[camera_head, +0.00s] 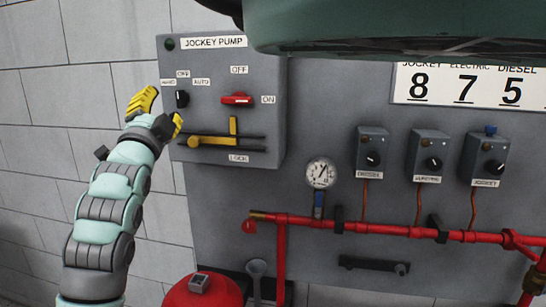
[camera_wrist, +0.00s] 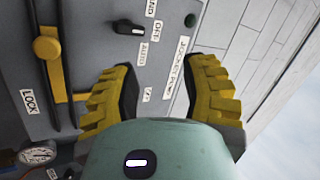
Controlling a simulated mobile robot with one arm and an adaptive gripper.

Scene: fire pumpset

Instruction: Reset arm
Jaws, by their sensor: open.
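My gripper (camera_head: 160,108) is at the left edge of the grey jockey pump panel (camera_head: 265,60) in the head view. Its two yellow ridged fingers are spread apart with nothing between them. In the wrist view my gripper (camera_wrist: 160,85) is also open, with the panel's lettering and wall behind it. My arm reaches up from the lower left, bent at its joints. The black selector knob (camera_head: 182,98) is just right of the fingers. The red switch (camera_head: 237,99) lies horizontal, beside the ON label. The yellow lock lever (camera_head: 233,127) is below it.
A pressure gauge (camera_head: 320,173) and several grey switch boxes (camera_head: 371,150) are on the backboard to the right. A red pipe (camera_head: 380,229) runs below them. A red rounded body (camera_head: 203,292) stands at the bottom. The block wall (camera_head: 60,100) on the left is bare.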

